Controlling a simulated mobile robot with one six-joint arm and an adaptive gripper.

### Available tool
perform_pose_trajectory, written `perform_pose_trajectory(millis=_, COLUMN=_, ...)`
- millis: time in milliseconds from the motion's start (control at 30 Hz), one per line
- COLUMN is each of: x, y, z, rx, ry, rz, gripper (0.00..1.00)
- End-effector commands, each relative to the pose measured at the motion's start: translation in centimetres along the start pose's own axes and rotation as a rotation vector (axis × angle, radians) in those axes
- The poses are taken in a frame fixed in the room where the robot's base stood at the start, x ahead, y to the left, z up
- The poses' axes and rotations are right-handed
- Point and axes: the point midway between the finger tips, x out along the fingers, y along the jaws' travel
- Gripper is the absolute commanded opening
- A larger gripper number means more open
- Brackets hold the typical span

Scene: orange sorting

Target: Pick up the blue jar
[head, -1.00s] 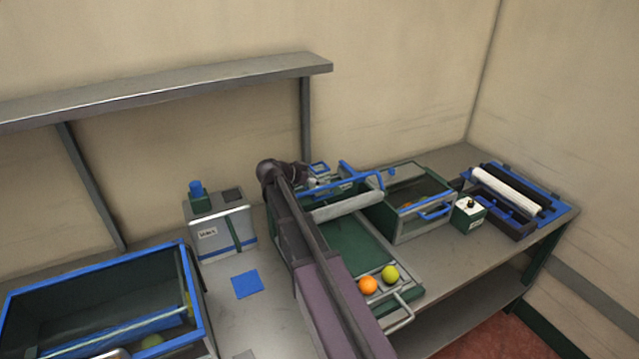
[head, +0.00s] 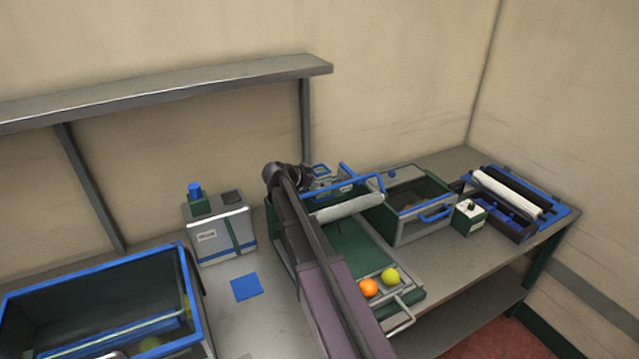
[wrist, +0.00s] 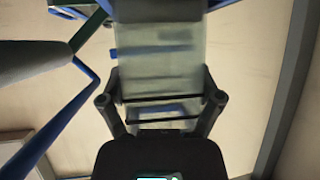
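A small blue cylinder (head: 195,189), the only thing I see like a blue jar, stands upright on a dark green block on the left of a grey box (head: 221,230) in the head view. I cannot tell for certain that it is the jar. My gripper (wrist: 161,78) shows in the wrist view with its two fingers spread apart. A pale, blurred panel with a blue patch shows between and beyond the fingers; I cannot tell what it is. In the head view my arm hides much of the gripper, which is to the right of the blue cylinder.
A blue-rimmed bin (head: 95,270) stands at the left. A green tray (head: 360,248) holds an orange ball (head: 369,288) and a yellow-green ball (head: 390,276). A shelf (head: 165,90) overhangs the bench.

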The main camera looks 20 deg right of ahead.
Motion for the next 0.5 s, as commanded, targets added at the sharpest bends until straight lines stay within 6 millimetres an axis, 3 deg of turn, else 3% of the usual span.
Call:
perform_pose_trajectory(millis=33, x=0.03, y=0.04, z=0.01, rx=0.000, ry=-0.001, rz=0.001, gripper=0.35)
perform_pose_trajectory(millis=100, x=0.03, y=0.05, z=0.01, rx=0.000, ry=-0.001, rz=0.001, gripper=0.23)
perform_pose_trajectory(millis=500, x=-0.13, y=0.02, z=-0.06, rx=0.000, ry=-0.001, rz=0.001, gripper=0.22)
